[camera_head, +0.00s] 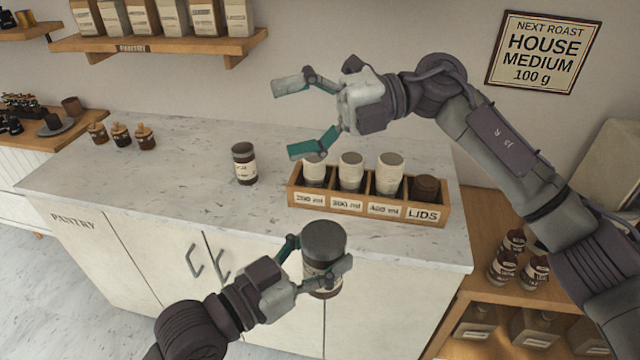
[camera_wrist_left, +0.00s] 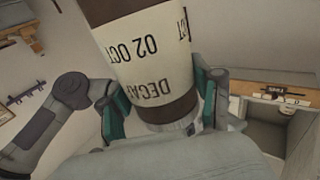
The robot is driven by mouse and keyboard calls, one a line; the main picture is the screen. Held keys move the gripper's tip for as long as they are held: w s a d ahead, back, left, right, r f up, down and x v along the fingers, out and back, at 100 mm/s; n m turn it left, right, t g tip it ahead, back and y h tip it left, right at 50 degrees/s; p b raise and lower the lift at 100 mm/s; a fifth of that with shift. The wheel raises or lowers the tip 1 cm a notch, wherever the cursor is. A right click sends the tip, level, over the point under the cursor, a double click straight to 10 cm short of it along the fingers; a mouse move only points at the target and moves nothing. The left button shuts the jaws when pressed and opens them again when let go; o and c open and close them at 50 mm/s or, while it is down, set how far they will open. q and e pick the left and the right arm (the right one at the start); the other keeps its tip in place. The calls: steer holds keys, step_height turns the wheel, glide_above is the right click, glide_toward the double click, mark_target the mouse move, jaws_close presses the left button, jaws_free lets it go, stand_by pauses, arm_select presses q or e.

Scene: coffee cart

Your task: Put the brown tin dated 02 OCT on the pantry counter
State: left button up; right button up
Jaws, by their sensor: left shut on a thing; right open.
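My left gripper (camera_head: 318,256) is shut on a brown tin (camera_head: 324,237) with a dark lid, in front of the pantry counter's front edge. In the left wrist view, the held tin (camera_wrist_left: 148,55) has a cream label reading "02 OCT" and "DECAF", and sits between the fingers. The marble-topped pantry counter (camera_head: 190,185) lies beyond it. A similar dark tin (camera_head: 243,165) with a cream label stands upright on the counter; its print is too small to read. My right gripper (camera_head: 286,121) is open and empty above the counter's back.
A wooden organizer (camera_head: 372,208) with cups and lids stands on the counter's right part. Several small brown items with wooden tops (camera_head: 121,135) stand at the back left. The counter's left and front middle are clear.

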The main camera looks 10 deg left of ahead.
arm_select(q)
steer(key=shift+r, duration=0.1)
arm_select(e)
steer(key=s+a+f+n+h, duration=0.2)
steer(key=s+n+h, duration=0.1)
steer(key=s+h, duration=0.3)
steer(key=n+t+h, duration=0.1)
steer(key=t+h, duration=0.5)
steer(key=h, duration=0.3)
glide_toward(320, 250)
steer(key=shift+w+a+f, duration=0.6)
steer(key=shift+w+f, duration=0.1)
steer(key=shift+w, duration=0.15)
steer(key=shift+w+d+t, duration=0.1)
steer(key=shift+d+t, duration=0.15)
steer(key=shift+t, duration=0.05)
steer(key=shift+d+f, duration=0.15)
steer(key=shift+f, duration=0.05)
step_height(320, 250, down, 12)
steer(key=shift+w+r, duration=0.1)
steer(key=shift+r, duration=0.1)
steer(key=c, duration=1.5)
arm_select(q)
steer(key=o, duration=1.5)
